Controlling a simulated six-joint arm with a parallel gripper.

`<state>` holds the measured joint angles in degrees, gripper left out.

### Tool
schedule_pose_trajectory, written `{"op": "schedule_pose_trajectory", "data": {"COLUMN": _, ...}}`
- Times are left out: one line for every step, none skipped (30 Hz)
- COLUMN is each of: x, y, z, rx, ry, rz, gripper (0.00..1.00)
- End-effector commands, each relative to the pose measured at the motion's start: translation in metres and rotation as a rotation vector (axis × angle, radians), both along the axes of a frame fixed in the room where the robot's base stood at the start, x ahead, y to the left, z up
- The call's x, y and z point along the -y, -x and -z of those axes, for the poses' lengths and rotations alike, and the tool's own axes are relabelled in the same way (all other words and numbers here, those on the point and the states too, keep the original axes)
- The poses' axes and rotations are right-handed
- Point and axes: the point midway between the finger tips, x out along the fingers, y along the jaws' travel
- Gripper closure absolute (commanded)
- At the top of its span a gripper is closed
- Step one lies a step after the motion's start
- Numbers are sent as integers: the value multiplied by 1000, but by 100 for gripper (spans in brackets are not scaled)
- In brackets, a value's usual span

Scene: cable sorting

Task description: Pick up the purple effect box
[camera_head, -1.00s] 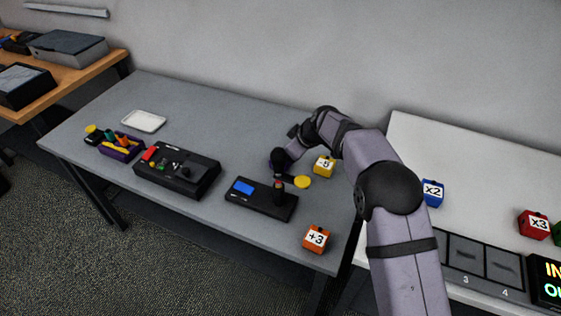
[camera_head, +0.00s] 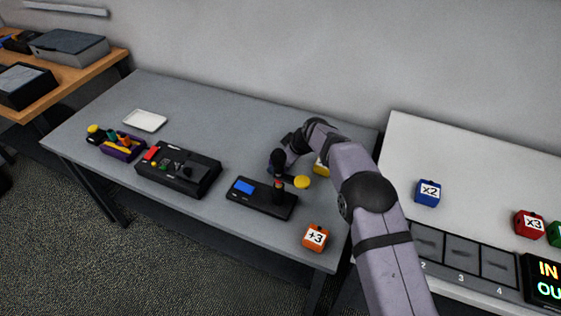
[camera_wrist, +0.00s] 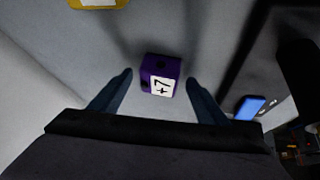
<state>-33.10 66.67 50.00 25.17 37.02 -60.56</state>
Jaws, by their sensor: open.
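The purple effect box (camera_wrist: 160,76) shows in the wrist view as a small cube with a white label, on the grey table. My gripper (camera_wrist: 160,84) is open, with one finger on each side of the purple box and a visible gap to it on both sides. The fingertips do not appear to touch the box. In the head view, my arm hides the purple box, and the gripper fingers cannot be made out there.
An orange +3 box (camera_head: 315,238) is near the front edge. A yellow box (camera_head: 321,167) is partly behind my arm. A black control box (camera_head: 180,170) stands farther left.

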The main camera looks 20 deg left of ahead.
Motion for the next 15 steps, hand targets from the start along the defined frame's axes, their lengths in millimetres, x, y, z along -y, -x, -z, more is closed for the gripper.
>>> {"op": "schedule_pose_trajectory", "data": {"x": 0, "y": 0, "z": 0, "rx": 0, "ry": 0, "rz": 0, "gripper": 38}}
{"op": "schedule_pose_trajectory", "data": {"x": 0, "y": 0, "z": 0, "rx": 0, "ry": 0, "rz": 0, "gripper": 45}}
{"op": "schedule_pose_trajectory", "data": {"x": 0, "y": 0, "z": 0, "rx": 0, "ry": 0, "rz": 0, "gripper": 55}}
{"op": "schedule_pose_trajectory", "data": {"x": 0, "y": 0, "z": 0, "rx": 0, "ry": 0, "rz": 0, "gripper": 62}}
{"op": "schedule_pose_trajectory", "data": {"x": 0, "y": 0, "z": 0, "rx": 0, "ry": 0, "rz": 0, "gripper": 69}}
{"op": "schedule_pose_trajectory", "data": {"x": 0, "y": 0, "z": 0, "rx": 0, "ry": 0, "rz": 0, "gripper": 77}}
{"op": "schedule_pose_trajectory", "data": {"x": 0, "y": 0, "z": 0, "rx": 0, "ry": 0, "rz": 0, "gripper": 77}}
{"op": "schedule_pose_trajectory", "data": {"x": 0, "y": 0, "z": 0, "rx": 0, "ry": 0, "rz": 0, "gripper": 78}}
{"op": "schedule_pose_trajectory", "data": {"x": 0, "y": 0, "z": 0, "rx": 0, "ry": 0, "rz": 0, "gripper": 78}}
{"op": "schedule_pose_trajectory", "data": {"x": 0, "y": 0, "z": 0, "rx": 0, "ry": 0, "rz": 0, "gripper": 78}}
{"op": "schedule_pose_trajectory", "data": {"x": 0, "y": 0, "z": 0, "rx": 0, "ry": 0, "rz": 0, "gripper": 78}}
{"op": "schedule_pose_trajectory", "data": {"x": 0, "y": 0, "z": -1, "rx": 1, "ry": -1, "rz": 0, "gripper": 78}}
{"op": "schedule_pose_trajectory", "data": {"x": 0, "y": 0, "z": -1, "rx": 1, "ry": -1, "rz": 0, "gripper": 78}}
{"op": "schedule_pose_trajectory", "data": {"x": 0, "y": 0, "z": -1, "rx": 0, "ry": -1, "rz": 0, "gripper": 78}}
{"op": "schedule_pose_trajectory", "data": {"x": 0, "y": 0, "z": 0, "rx": 0, "ry": -1, "rz": 0, "gripper": 78}}
